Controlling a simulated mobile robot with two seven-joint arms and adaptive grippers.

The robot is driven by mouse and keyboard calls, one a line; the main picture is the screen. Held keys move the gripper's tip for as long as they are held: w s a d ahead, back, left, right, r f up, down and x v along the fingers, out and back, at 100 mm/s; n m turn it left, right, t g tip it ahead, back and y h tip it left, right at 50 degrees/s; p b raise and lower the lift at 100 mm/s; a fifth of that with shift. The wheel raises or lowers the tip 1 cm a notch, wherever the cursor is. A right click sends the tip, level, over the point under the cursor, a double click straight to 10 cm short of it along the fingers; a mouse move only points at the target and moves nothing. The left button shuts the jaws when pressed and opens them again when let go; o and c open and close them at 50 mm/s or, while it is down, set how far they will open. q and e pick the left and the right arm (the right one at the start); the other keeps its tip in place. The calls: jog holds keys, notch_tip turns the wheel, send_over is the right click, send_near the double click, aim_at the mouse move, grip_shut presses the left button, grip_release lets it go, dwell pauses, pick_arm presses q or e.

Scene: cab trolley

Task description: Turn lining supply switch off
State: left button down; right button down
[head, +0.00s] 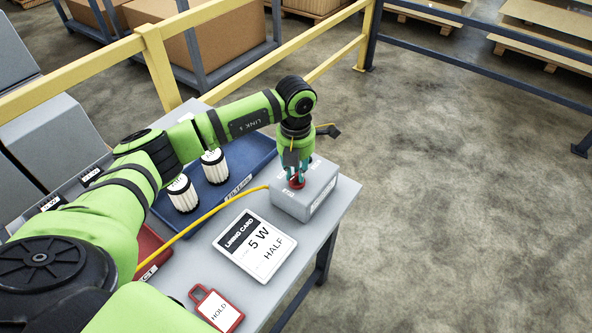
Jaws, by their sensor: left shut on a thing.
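My left gripper (296,180) points down onto the top of the box and is shut on the red switch knob (297,184). The fingers cover part of the knob, and I cannot read its setting. My right gripper is not in view.
A lining card (254,245) reading "5 W HALF" and a red-framed HOLD tag (216,310) lie on the table. A blue tray (225,190) holds white filters (182,194). A red tray (150,250) is partly behind my arm. Yellow rails (158,65) stand behind.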

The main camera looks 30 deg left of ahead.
aim_at(296, 174)
pick_arm(q)
jog(key=shift+n, duration=0.6)
jog(key=c, duration=1.1)
grip_release()
notch_tip(296, 174, up, 12)
jog(key=shift+r, duration=0.1)
jog(key=shift+s, duration=0.1)
